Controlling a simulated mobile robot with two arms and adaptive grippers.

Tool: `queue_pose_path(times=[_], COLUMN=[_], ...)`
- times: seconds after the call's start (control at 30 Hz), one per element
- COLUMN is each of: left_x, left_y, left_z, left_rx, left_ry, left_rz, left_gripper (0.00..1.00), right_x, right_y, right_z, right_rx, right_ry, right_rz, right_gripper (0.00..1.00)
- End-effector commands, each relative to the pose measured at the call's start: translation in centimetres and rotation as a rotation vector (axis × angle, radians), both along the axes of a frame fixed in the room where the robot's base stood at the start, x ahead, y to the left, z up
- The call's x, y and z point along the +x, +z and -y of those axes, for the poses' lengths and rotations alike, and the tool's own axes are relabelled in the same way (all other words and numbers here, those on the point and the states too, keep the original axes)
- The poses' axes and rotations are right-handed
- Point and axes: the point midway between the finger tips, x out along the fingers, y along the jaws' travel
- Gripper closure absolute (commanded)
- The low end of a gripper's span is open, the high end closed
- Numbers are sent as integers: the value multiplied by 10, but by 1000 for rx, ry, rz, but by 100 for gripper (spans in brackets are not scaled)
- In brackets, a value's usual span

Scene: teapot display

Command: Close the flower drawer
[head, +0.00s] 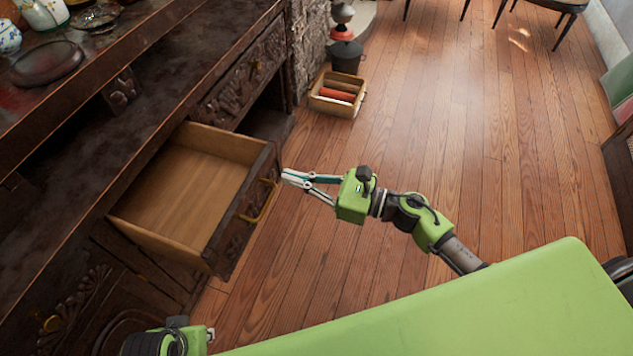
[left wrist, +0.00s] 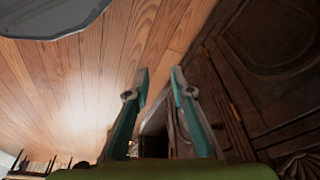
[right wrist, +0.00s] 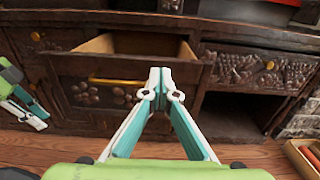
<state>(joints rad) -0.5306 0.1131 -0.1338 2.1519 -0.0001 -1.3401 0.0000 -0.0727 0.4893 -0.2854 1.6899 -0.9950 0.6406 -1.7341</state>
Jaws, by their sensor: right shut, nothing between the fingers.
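The flower drawer (head: 180,195) is pulled well out of the dark carved cabinet and looks empty. Its carved front (head: 243,215) has a brass handle (head: 260,202). In the right wrist view the flower carving (right wrist: 95,95) and handle (right wrist: 118,81) face me. My right gripper (head: 286,176) is shut and empty, its tips close in front of the drawer front near its far end; contact cannot be told. My left gripper (left wrist: 159,72) is open and empty, pointing at the floor beside the cabinet. In the head view only part of it shows at the bottom left.
A neighbouring carved drawer (head: 243,85) is shut, above an open recess (head: 268,120). A small wooden box (head: 337,94) with rolls stands on the floor beyond. Dishes and a vase (head: 42,12) stand on the cabinet top. The plank floor (head: 480,150) to the right is clear.

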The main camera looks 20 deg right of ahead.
Motion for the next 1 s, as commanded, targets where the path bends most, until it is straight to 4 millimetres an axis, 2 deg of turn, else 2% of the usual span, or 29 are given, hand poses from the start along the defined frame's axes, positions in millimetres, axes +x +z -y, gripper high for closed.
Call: queue_pose_path(times=[0.13,0.3,0.8,0.93,1.0], left_x=[0,0,1,-1,0], left_y=[-6,-11,-13,-15,-1], left_z=[0,0,1,1,1], left_rx=[0,0,-1,0,-1], left_ry=[0,-1,-1,-1,0], left_rz=[-4,-5,-5,-12,1], left_gripper=[78,78,78,78,78], right_x=[16,27,30,34,40], right_y=[2,0,-1,-1,-1], right_z=[-23,-37,-42,-48,-55], right_rx=[4,1,1,1,2], right_ry=[1,-1,-1,1,0], right_rz=[0,-2,-3,-2,0], right_gripper=[100,100,100,100,100])
